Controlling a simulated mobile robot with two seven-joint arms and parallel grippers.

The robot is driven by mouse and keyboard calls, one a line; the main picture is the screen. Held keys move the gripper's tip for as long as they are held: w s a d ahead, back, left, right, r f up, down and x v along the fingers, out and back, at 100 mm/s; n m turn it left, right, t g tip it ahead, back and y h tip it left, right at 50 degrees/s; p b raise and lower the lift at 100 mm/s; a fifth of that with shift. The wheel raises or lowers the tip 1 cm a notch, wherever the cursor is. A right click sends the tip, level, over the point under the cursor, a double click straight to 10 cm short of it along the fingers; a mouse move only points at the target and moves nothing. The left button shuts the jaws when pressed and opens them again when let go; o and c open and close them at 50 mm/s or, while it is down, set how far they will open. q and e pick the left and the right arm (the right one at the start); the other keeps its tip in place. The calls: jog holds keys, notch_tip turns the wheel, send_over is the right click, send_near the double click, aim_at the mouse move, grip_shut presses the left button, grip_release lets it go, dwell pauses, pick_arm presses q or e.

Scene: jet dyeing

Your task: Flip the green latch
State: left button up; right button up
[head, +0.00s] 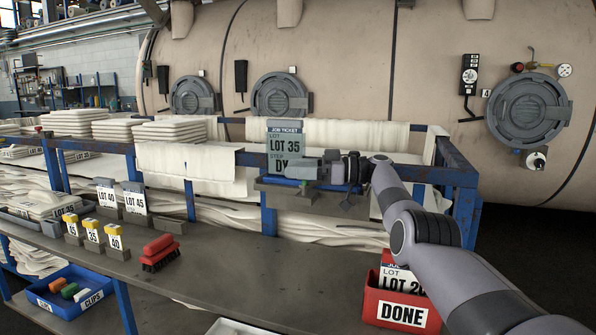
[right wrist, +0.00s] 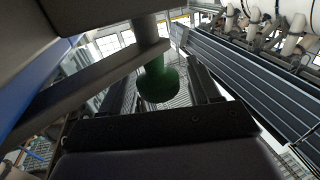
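The green latch (right wrist: 158,82) shows in the right wrist view as a round-ended green knob on a pale stem. It stands between the two dark fingers of my right gripper (right wrist: 163,88), which are apart with a visible gap on each side of the knob. In the head view my right gripper (head: 338,170) is at the blue rack, just right of the LOT 35 job ticket (head: 285,145). My left gripper is in neither view.
A red DONE box (head: 402,305) with a LOT ticket stands below my right arm. The dark bench (head: 230,275) bears a red brush (head: 160,252), yellow-topped number tags and lot cards. A blue CLIPS tray (head: 72,310) is lower left. Large beige vessels (head: 350,60) stand behind.

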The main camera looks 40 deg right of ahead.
notch_tip(320, 180, up, 7)
jog(key=p, duration=0.3)
jog(key=shift+a+p, duration=0.1)
jog(key=shift+p, duration=0.2)
pick_arm(q)
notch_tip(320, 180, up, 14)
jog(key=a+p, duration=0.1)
jog(key=p, duration=1.1)
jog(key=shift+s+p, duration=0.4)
pick_arm(e)
notch_tip(320, 180, up, 13)
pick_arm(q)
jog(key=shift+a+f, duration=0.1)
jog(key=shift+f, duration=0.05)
